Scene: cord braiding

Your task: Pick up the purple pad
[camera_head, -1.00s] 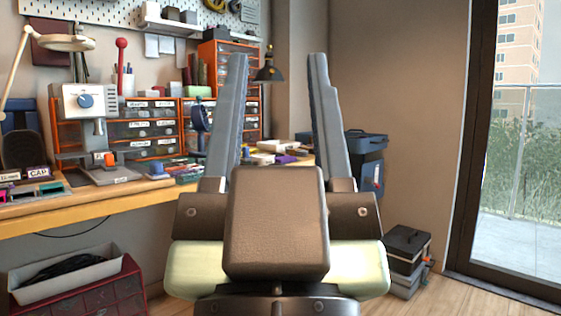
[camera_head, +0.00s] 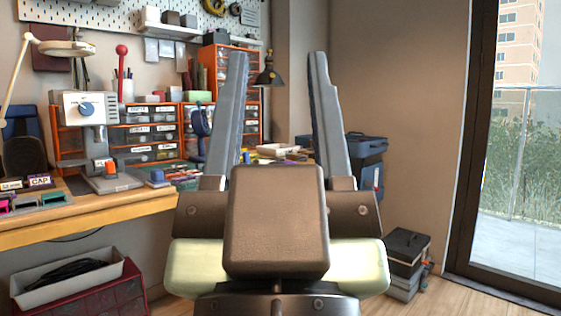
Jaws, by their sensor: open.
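My gripper (camera_head: 278,58) fills the middle of the picture. Its two long grey fingers point up and stand wide apart, open, with nothing between them. Behind it is the wooden workbench (camera_head: 100,219), whose far right end is partly hidden by my gripper. I cannot clearly make out the purple pad now. Small mixed items (camera_head: 280,151) lie on the bench's far end, seen between the fingers, and the pad may be hidden among them.
A drill press (camera_head: 92,135) and orange drawer cabinets (camera_head: 150,130) stand on the bench. A black lamp (camera_head: 269,72) is behind the fingers. Blue cases (camera_head: 366,150) are right of my gripper. Grey boxes (camera_head: 405,255) and a red crate (camera_head: 95,290) sit low down. Floor shows at right.

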